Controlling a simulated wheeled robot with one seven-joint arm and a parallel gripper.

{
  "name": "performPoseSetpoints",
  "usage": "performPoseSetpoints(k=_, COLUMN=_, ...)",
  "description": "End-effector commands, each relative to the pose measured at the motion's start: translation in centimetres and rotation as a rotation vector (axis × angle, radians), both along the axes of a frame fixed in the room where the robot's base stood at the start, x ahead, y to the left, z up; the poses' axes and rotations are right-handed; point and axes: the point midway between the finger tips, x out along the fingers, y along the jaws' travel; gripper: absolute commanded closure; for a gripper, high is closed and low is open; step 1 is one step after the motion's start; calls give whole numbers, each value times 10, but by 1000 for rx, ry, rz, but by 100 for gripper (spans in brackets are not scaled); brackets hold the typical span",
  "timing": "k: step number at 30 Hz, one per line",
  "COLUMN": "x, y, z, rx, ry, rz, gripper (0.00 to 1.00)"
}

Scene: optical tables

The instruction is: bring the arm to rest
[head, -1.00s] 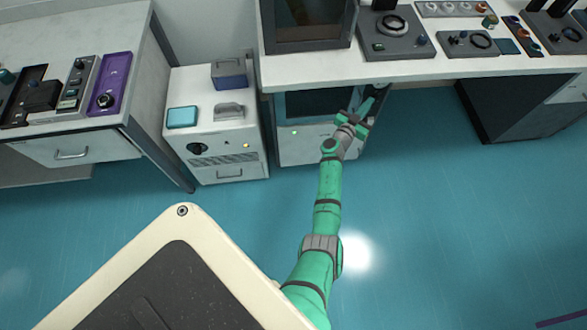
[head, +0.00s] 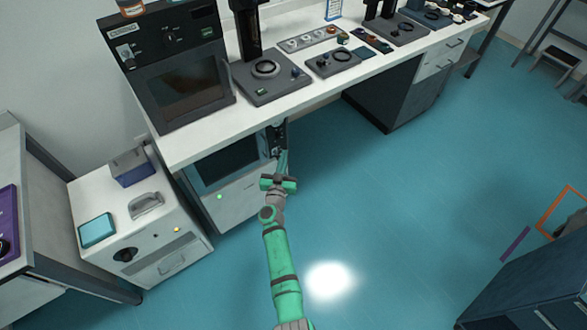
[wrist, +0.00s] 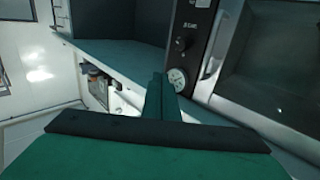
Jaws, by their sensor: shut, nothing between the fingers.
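My green arm stretches forward from the bottom of the head view. My gripper (head: 282,162) is in front of the cabinet with a dark window (head: 222,165) under the white bench, close to its control panel (head: 276,138). In the wrist view the two fingers (wrist: 160,97) are together with nothing between them. Beyond them are a dark panel with a knob and a round dial (wrist: 178,78), and a door with a handle (wrist: 213,55). I cannot tell whether the fingertips touch anything.
The white bench (head: 313,92) carries an oven-like unit (head: 180,85) and several instruments. A low white cabinet (head: 150,235) with a teal box (head: 97,230) stands at left. A dark cabinet (head: 535,285) is at lower right. The teal floor (head: 400,200) between is open.

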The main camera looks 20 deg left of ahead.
Motion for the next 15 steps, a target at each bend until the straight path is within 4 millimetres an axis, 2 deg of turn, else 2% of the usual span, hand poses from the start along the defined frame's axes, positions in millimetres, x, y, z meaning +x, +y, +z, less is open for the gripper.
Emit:
performPoseSetpoints(k=1, x=-5, y=-13, z=0, rx=2, ry=0, rz=-10, gripper=100)
performPoseSetpoints(k=6, x=-20, y=-37, z=0, rx=1, ry=0, rz=-16, gripper=100)
performPoseSetpoints(k=15, x=-33, y=-52, z=1, rx=-1, ry=-1, rz=-12, gripper=100)
